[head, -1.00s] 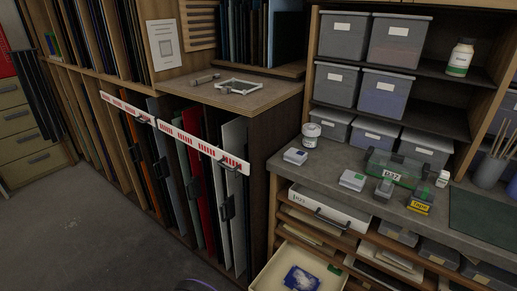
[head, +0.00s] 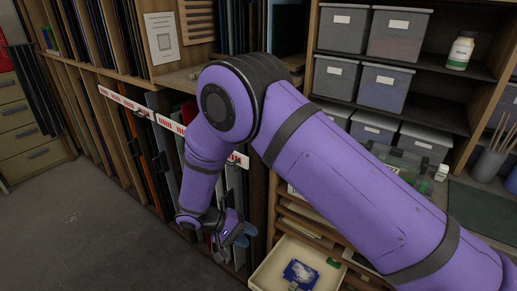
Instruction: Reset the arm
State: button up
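My purple arm (head: 345,185) reaches in from the lower right of the head view. It bends at a dark elbow joint (head: 243,98) in the middle and hangs down from there. My gripper (head: 238,236) is at its lower end, small and partly hidden by the wrist. It hangs in front of the upright glass sheets in the rack, to the left of the open drawer (head: 270,276). Blue-grey finger parts show, but their spacing is unclear. I see nothing clearly held.
A rack of upright sheets with a red-and-white bar (head: 122,102) stands behind the arm. Grey bins (head: 400,36) and a white bottle (head: 461,50) are on shelves at right. The open drawer holds a blue-and-white item (head: 300,275). The floor (head: 80,230) at left is clear.

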jog(key=d+r+m+y, duration=0.1)
jog(key=d+r+y, duration=0.1)
jog(key=d+r, duration=0.65)
jog(key=d+r+g+y, duration=0.1)
jog(key=d+r+y, duration=0.25)
jog(key=r, duration=0.95)
jog(key=d+r+m+y, duration=0.1)
jog(key=d+r, duration=0.6)
jog(key=r, duration=0.3)
jog(key=s+d+r+t+y, duration=0.2)
jog(key=s+d+r, duration=0.3)
jog(key=s, duration=0.5)
jog(key=s+d+r+m+t+y, duration=0.1)
jog(key=s+d+r+t+y, duration=0.1)
jog(key=s+d+r, duration=0.4)
jog(key=s+d+t, duration=0.1)
jog(key=s+d, duration=0.3)
jog(key=shift+r+t, duration=0.2)
jog(key=shift+t, duration=0.2)
